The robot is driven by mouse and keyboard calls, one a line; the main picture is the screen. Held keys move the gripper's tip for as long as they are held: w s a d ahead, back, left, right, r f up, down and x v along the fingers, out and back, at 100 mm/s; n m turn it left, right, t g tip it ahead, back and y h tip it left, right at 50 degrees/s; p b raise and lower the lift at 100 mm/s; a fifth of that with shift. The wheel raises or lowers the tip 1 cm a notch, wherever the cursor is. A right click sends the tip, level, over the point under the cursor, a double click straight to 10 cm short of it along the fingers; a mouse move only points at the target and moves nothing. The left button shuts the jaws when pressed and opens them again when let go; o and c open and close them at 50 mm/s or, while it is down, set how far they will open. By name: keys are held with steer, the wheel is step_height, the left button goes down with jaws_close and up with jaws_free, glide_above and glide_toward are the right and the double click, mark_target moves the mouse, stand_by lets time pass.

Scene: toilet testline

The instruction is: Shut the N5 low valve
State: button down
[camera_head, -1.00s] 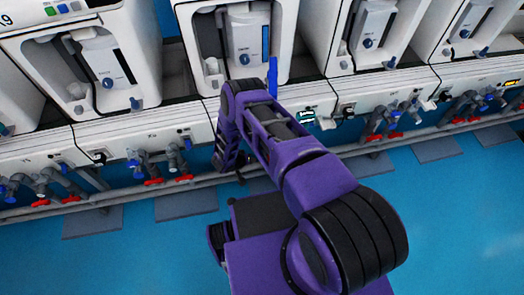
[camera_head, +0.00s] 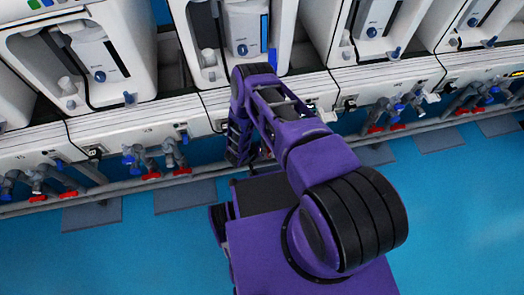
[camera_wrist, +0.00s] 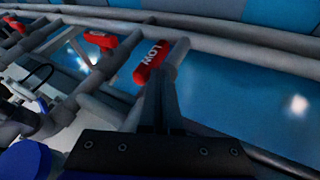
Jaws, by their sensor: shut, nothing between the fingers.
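In the wrist view a red valve handle marked LOW (camera_wrist: 150,60) lies just ahead of my gripper (camera_wrist: 160,88). My narrow fingers are together and empty, with their tips right at the near end of this handle; I cannot tell whether they touch it. A grey pipe stub (camera_wrist: 179,50) is beside the handle on the right. In the head view my arm hides this valve, and my fingertips cannot be made out there. The N5 label is not readable in either view.
Another red handle (camera_wrist: 104,48) is to the left in the wrist view. A long grey pipe (camera_wrist: 240,45) runs behind the valves. In the head view, valve groups (camera_head: 155,160) and (camera_head: 395,112) flank my arm below white test stations (camera_head: 85,60). Blue floor (camera_head: 460,220) is clear at right.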

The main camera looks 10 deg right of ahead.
mark_target(269, 148)
steer(key=shift+d+r+p, duration=0.2)
steer(key=shift+d+r, duration=0.1)
steer(key=shift+d, duration=0.2)
steer(key=shift+d+r+p, duration=0.2)
steer(key=shift+d+r, duration=0.05)
steer(key=shift+d, duration=0.25)
steer(key=shift+r+p, duration=0.7)
steer(key=shift+r, duration=0.1)
steer(key=shift+a, duration=0.1)
